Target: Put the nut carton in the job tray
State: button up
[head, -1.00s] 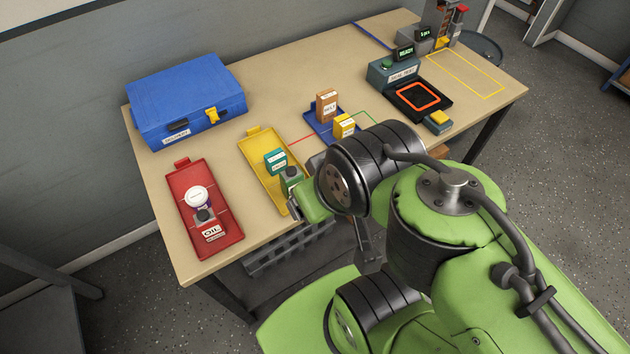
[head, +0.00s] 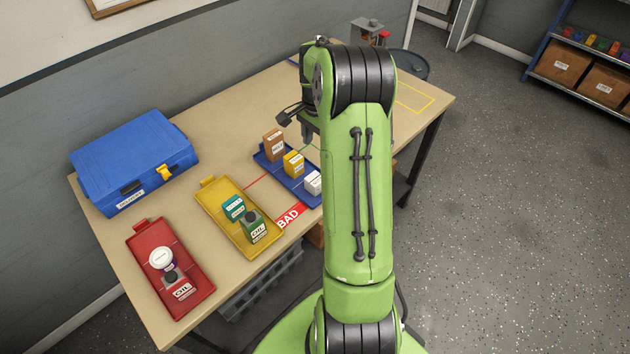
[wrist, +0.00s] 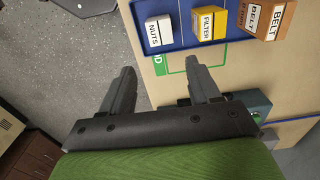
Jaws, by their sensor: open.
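The nut carton is a small white box (head: 313,183) upright at the front right end of the blue tray (head: 311,199). The wrist view shows its NUTS label (wrist: 158,33) at the top, beyond my fingers. A yellow filter carton (head: 293,164) and a brown belt carton (head: 274,146) share the blue tray. My gripper (wrist: 160,66) is open and empty, apart from the carton. In the head view my arm mostly hides it, to the right of the blue tray. No tray visibly reads as the job tray.
A yellow tray (head: 213,208) holds a teal carton and a green oil can. A red tray (head: 146,237) holds a white-lidded jar and an oil can. A blue case (head: 133,160) stands behind. My arm hides the table's right part.

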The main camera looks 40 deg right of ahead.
aim_at(315, 179)
jog(key=f, duration=0.5)
jog(key=f+b, duration=0.1)
jog(key=f, duration=0.4)
jog(key=f+b, duration=0.1)
jog(key=f, duration=0.4)
jog(key=shift+a+f, duration=0.1)
jog(key=shift+a, duration=0.2)
jog(key=c, duration=1)
notch_tip(315, 179, up, 10)
jog(key=shift+r+p, duration=0.15)
jog(key=shift+p, duration=0.5)
